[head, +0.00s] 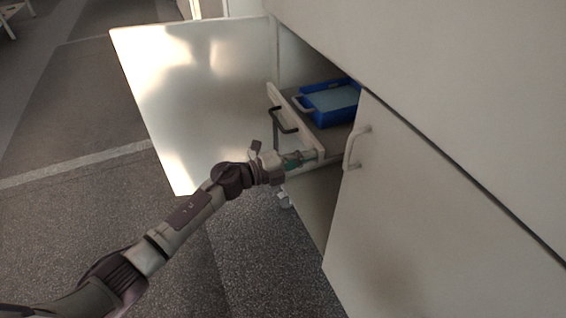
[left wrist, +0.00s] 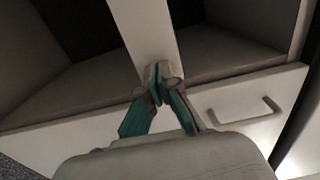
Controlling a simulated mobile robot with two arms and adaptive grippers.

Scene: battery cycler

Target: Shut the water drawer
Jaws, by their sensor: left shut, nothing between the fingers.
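The water drawer (head: 309,143) is pulled part way out of the cabinet in the head view. It has a pale front with a dark handle (head: 284,121), and a blue tray (head: 336,104) lies in it. My left gripper (head: 306,157) is at the lower right end of the drawer front; whether it touches cannot be told. In the left wrist view its green-sided fingers (left wrist: 160,82) are together with nothing between them, in front of a pale upright strip (left wrist: 146,30). My right gripper is not seen.
A cabinet door (head: 190,90) stands wide open left of the drawer. Another door (head: 400,210) with a pale handle (head: 351,148) is at the right, close to my left gripper. Below the drawer is an open compartment (head: 316,200). Grey floor (head: 90,215) lies free at the left.

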